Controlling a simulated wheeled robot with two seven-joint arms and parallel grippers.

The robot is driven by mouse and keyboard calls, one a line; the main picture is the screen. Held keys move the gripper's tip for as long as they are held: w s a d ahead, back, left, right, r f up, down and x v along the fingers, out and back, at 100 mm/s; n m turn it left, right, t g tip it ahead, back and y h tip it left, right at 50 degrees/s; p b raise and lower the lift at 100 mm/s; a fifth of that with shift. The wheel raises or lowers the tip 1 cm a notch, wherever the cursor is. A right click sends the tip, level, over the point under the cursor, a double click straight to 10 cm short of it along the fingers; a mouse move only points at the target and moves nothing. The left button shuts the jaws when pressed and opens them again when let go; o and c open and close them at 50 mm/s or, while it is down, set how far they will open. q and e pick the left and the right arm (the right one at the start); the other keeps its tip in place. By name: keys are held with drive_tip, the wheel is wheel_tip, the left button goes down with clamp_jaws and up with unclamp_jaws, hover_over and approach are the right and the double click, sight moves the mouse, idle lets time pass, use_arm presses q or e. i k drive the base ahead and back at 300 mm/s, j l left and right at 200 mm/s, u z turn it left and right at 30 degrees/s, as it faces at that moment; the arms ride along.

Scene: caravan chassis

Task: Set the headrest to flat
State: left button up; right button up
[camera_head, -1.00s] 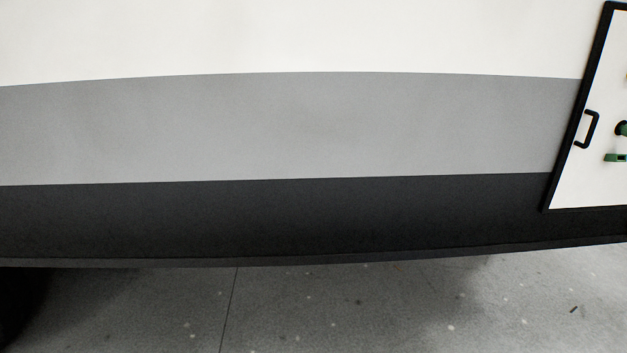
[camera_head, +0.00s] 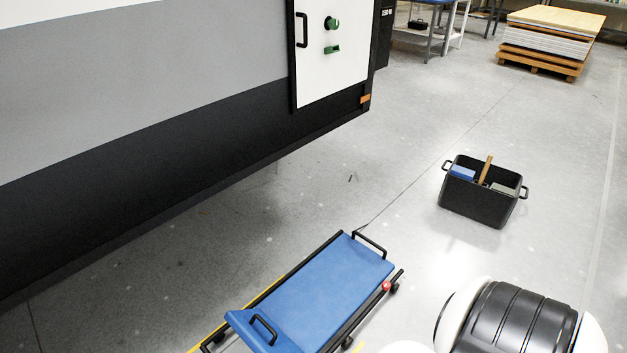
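A low blue creeper (camera_head: 325,288) with a black frame and wheels stands on the floor at the bottom middle. Its blue headrest (camera_head: 245,331) is at the near left end, partly cut off by the frame edge. The headrest looks tilted up from the flat pad, with a black handle (camera_head: 264,328) in front of the pad. A red knob (camera_head: 386,286) sits on the right side of the frame near the far end. Neither of my grippers is in view.
The caravan side (camera_head: 150,100) fills the left, with a white hatch (camera_head: 345,75) near its end. A black tool bin (camera_head: 478,205) stands on the floor to the right. A pallet stack (camera_head: 548,42) and workbench (camera_head: 425,42) are behind. The floor between is clear.

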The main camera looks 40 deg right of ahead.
sight(256, 329)
drive_tip(key=z, duration=0.9)
